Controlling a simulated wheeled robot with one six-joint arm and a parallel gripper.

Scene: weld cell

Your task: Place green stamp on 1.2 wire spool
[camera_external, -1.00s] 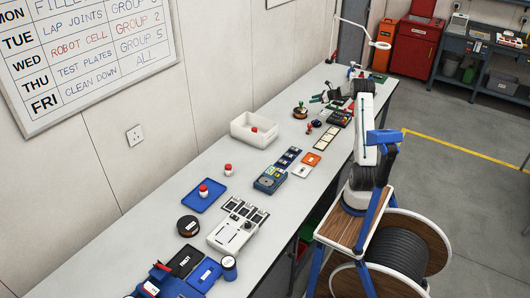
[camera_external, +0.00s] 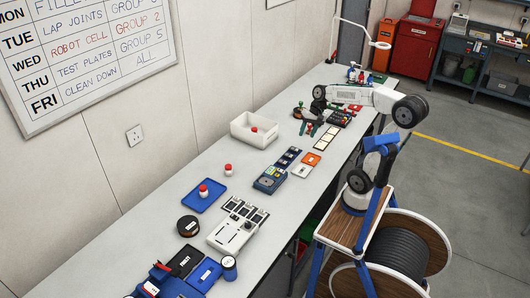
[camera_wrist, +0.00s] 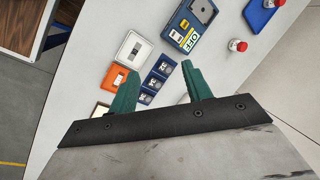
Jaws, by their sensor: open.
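My gripper (camera_wrist: 158,84) shows its two green fingers well apart in the wrist view, with nothing between them. In the external view my gripper (camera_external: 304,126) hangs over the far part of the bench, beyond the white bin. Another dark spool (camera_external: 297,112) is partly hidden behind my gripper. I cannot make out the green stamp in either current view; my gripper covers the area around that far spool.
Another red-topped piece stands on a blue tray (camera_external: 214,188). A blue device marked OFF (camera_wrist: 187,32), an orange plate (camera_wrist: 116,77) and a white plate (camera_wrist: 132,50) lie under my gripper's view. Bare bench lies around the white bin.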

